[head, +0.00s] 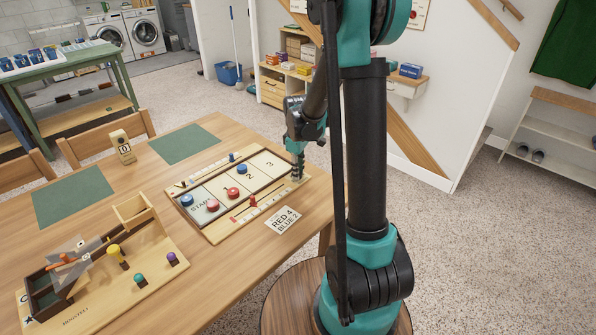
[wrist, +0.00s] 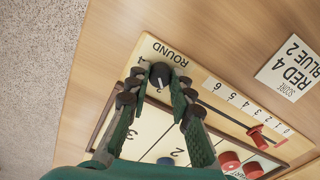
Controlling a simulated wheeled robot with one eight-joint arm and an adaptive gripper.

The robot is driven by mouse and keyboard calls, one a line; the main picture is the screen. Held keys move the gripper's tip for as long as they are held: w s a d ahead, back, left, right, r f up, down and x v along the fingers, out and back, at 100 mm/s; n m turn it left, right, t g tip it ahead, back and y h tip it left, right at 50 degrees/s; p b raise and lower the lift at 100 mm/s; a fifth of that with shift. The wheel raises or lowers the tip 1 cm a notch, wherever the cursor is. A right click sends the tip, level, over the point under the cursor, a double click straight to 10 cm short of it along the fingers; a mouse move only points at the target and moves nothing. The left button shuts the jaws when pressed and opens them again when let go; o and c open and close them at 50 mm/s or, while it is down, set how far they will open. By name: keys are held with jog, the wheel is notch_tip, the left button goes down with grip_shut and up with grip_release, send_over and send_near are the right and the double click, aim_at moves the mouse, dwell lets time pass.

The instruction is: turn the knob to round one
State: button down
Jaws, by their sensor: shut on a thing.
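The knob (wrist: 160,75) is small, round and dark with a pale pointer mark. It sits near the corner of the game board (wrist: 215,95), beside the printed word ROUND. A digit 4 shows close by; other digits around the knob are hidden by my fingers or too small to read. My gripper (wrist: 159,82) has one finger on each side of the knob and is shut on it. In the head view my gripper (head: 297,168) points down at the right end of the board (head: 216,226), and the knob is mostly hidden there.
A red slider (wrist: 258,135) sits on the board's score track. Red pucks (head: 232,192) and blue pucks (head: 187,200) lie on the lanes. A card (head: 283,220) reading RED 4 BLUE 2 lies beside the board. A wooden toy tray (head: 150,262) stands at the left.

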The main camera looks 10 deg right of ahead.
jog(key=n, duration=0.4)
jog(key=shift+n, duration=0.3)
jog(key=n, duration=0.4)
jog(key=shift+n, duration=0.3)
jog(key=c, duration=1.6)
grip_release()
notch_tip(320, 180, up, 12)
jog(key=shift+s+r, duration=0.1)
jog(key=shift+s, duration=0.05)
